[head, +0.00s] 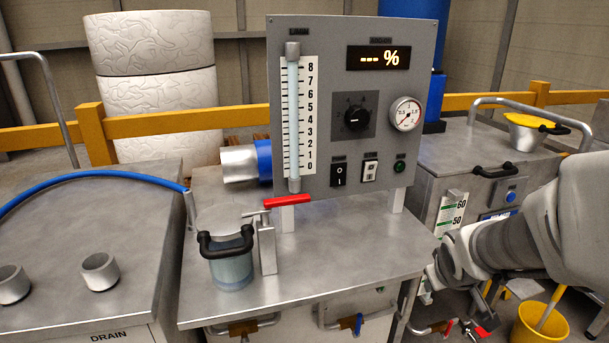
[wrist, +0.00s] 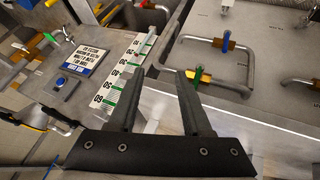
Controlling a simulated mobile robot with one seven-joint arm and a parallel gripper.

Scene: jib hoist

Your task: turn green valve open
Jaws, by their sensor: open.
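The green valve handle (wrist: 198,75) shows in the wrist view as a small upright green lever. It appears just beyond the right fingertip, partly covered by that finger. My gripper (wrist: 164,72) is open, its two dark fingers apart with nothing between them. I cannot tell whether the right finger touches the green handle.
A blue-handled valve (wrist: 226,42) on a bent pipe sits close beyond the green handle. A scale strip with green marks (wrist: 122,72) lies left of it. In the head view, a control panel (head: 335,190) stands on the middle bench, and a yellow bucket (head: 538,325) is at lower right.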

